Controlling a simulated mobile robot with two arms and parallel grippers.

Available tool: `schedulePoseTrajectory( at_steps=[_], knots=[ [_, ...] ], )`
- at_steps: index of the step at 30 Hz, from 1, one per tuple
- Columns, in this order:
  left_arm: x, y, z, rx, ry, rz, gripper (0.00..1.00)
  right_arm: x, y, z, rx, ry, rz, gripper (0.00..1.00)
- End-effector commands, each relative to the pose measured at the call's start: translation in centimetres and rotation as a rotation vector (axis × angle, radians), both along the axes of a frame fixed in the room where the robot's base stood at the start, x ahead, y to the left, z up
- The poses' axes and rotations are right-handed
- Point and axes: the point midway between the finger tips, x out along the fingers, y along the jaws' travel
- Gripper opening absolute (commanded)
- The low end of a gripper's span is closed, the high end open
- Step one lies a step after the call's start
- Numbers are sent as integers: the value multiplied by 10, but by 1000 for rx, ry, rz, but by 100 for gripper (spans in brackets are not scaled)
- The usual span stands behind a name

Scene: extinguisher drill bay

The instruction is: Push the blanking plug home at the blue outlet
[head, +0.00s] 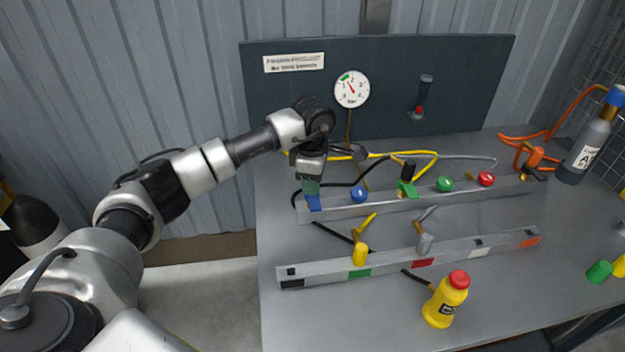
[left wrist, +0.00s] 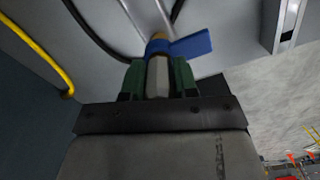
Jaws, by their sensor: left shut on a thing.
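My left gripper (head: 311,186) is over the left end of the rear grey rail (head: 338,212). Its green-padded fingers are shut on a pale grey piece, seen between the pads in the left wrist view (left wrist: 157,78); this looks like the blanking plug. Just beyond the fingertips is a blue flat part (left wrist: 187,47) with a brass-coloured bit beside it, at the blue outlet. The blue part also shows under the fingers in the head view (head: 313,203). The fingers hide the join, so I cannot tell how deep the plug sits. My right gripper is not in view.
Blue (head: 359,194), green (head: 444,184) and red (head: 486,179) knobs line the rear rail. A front rail (head: 320,277) holds yellow and grey connectors. A pressure gauge (head: 351,89) stands behind. A yellow bottle (head: 446,300) stands in front. Hoses run behind the gripper.

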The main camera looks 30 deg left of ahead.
Motion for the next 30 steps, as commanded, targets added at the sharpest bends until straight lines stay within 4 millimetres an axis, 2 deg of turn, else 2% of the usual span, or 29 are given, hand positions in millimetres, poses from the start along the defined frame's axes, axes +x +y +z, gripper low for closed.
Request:
schedulePoseTrajectory(
  at_steps=[8, 9, 14, 23, 26, 30],
  knots=[
    [-1, 0, -3, 1, 3, 0, 4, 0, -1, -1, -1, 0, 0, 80],
    [-1, 0, -3, 1, 3, 0, 35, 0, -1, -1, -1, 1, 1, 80],
    [0, 0, -3, 1, 2, 0, 58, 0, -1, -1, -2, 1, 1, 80],
    [0, 0, 0, 1, 1, 0, 58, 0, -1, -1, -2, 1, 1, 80],
    [1, 0, 9, 1, -3, 0, 58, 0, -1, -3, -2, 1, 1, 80],
    [1, 0, 34, 1, -3, 0, 58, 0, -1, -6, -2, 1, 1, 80]
  ],
)
